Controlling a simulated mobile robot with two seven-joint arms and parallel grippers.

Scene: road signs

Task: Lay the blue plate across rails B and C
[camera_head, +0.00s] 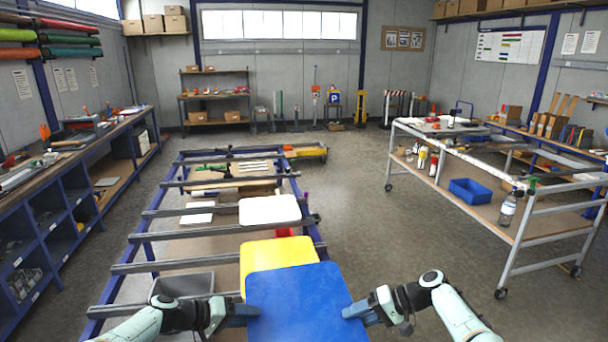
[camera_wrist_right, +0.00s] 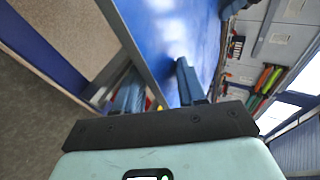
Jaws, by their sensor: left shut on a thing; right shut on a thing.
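The blue plate (camera_head: 300,305) is held flat at the near end of the blue-framed rack. My left gripper (camera_head: 246,312) is shut on its left edge and my right gripper (camera_head: 354,311) is shut on its right edge. The blue plate also fills the upper middle of the right wrist view (camera_wrist_right: 165,30). Grey rails (camera_head: 180,262) cross the rack; I cannot read which are B and C. The plate hides the rack below it, so I cannot tell whether it touches a rail. A yellow plate (camera_head: 283,250) lies just beyond it, partly covered in view.
A white plate (camera_head: 268,210) lies on the rails further back. A grey bin (camera_head: 184,284) sits low in the rack at left. A trolley (camera_head: 520,222) with a blue crate (camera_head: 470,190) stands at right. The floor between rack and trolley is clear.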

